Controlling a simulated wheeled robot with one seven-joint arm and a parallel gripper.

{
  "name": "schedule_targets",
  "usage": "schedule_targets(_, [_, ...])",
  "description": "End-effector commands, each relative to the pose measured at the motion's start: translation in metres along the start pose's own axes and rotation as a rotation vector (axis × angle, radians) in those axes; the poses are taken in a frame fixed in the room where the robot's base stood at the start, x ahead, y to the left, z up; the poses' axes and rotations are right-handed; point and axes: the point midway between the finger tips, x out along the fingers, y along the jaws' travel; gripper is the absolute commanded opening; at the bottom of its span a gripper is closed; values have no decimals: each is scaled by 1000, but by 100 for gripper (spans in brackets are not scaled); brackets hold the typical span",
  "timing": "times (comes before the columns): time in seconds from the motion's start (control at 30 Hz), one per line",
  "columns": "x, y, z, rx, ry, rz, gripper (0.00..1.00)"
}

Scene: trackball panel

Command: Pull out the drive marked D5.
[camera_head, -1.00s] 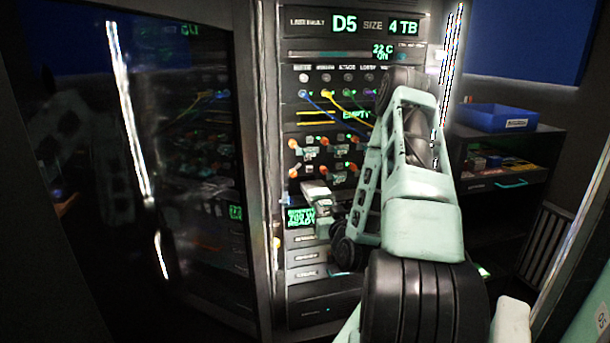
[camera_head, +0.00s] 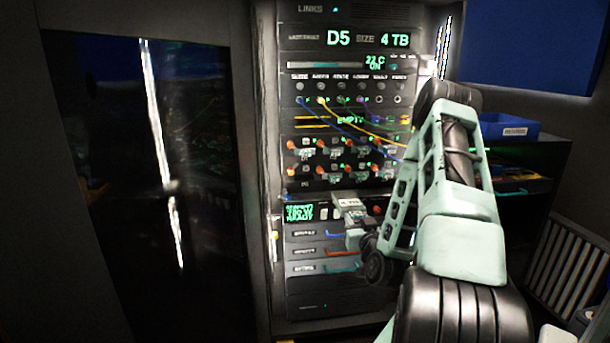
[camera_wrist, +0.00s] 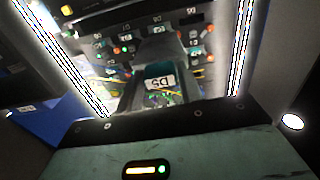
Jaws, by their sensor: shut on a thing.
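The drive marked D5 (camera_wrist: 160,82) is in my gripper, its white label reading upside down in the wrist view. In the head view a grey drive with a 4 TB label (camera_head: 349,203) stands in front of the rack, below the drive rows. My gripper (camera_head: 355,236) is shut on it from the front. The wrist view shows the drive's dark body stretching toward the rack. I cannot tell whether its far end is fully clear of the bay. The rack's top readout (camera_head: 345,39) shows D5 and 4 TB.
Drive rows with orange lamps (camera_head: 320,160) fill the rack's middle, under blue and yellow cables (camera_head: 335,112). Drawers (camera_head: 305,250) lie below. A blue tray (camera_head: 509,127) stands on a dark shelf at right. A dark glass door (camera_head: 110,190) is at left.

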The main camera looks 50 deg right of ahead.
Motion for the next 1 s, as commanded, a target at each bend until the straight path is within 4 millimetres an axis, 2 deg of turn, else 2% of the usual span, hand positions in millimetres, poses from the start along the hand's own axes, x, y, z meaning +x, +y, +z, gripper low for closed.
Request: schedule_targets(1.0, [89, -75, -1, 0, 4, -2, 12])
